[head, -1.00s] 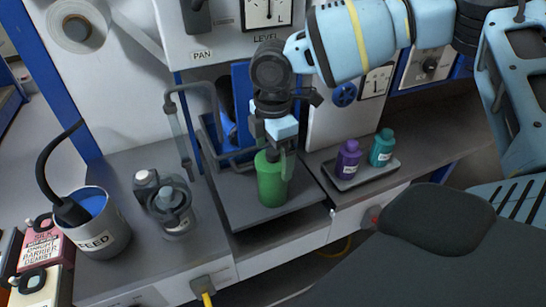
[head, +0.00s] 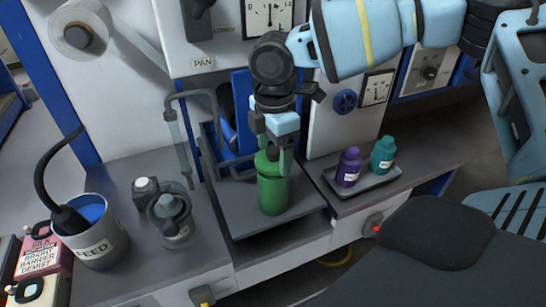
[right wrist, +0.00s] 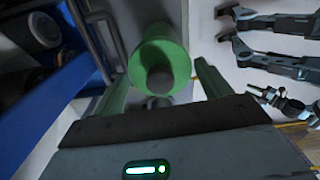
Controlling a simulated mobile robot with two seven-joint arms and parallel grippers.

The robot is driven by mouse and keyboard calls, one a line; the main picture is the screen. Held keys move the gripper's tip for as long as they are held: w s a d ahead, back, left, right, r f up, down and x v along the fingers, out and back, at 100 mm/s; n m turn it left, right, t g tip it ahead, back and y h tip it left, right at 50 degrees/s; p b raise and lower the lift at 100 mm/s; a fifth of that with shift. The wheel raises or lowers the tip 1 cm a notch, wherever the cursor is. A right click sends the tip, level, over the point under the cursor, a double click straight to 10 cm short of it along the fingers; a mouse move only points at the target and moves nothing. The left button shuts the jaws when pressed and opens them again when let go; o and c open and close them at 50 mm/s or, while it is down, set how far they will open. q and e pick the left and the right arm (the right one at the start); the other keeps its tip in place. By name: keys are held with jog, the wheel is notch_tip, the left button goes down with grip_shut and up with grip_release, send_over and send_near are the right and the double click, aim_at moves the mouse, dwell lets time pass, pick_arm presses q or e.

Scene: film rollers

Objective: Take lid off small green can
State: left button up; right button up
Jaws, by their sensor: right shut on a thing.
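The small green can (head: 272,192) stands upright on the grey tray-like platform in the middle of the head view. That gripper points down from above and is shut on the top, which shows no clear gap from the can body. In the right wrist view the can (right wrist: 172,48) shows end-on between the two fingers, with a dark round part (right wrist: 160,80) at its middle. My left gripper is not in view.
A purple bottle (head: 348,168) and a teal bottle (head: 383,156) stand on a small tray to the right. A bent pipe (head: 178,140), a grey device (head: 170,218) and a FEED cup (head: 97,248) stand to the left. A panel with dials rises behind.

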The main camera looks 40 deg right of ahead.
jog(key=s+a+r, duration=0.1)
jog(key=s+a, duration=0.2)
jog(key=s, duration=0.4)
jog(key=s+a+r, duration=0.1)
jog(key=s+a, duration=0.3)
jog(key=s, duration=0.3)
jog(key=shift+s+r+b, duration=0.25)
jog(key=shift+b, duration=0.1)
jog(key=shift+f, duration=0.1)
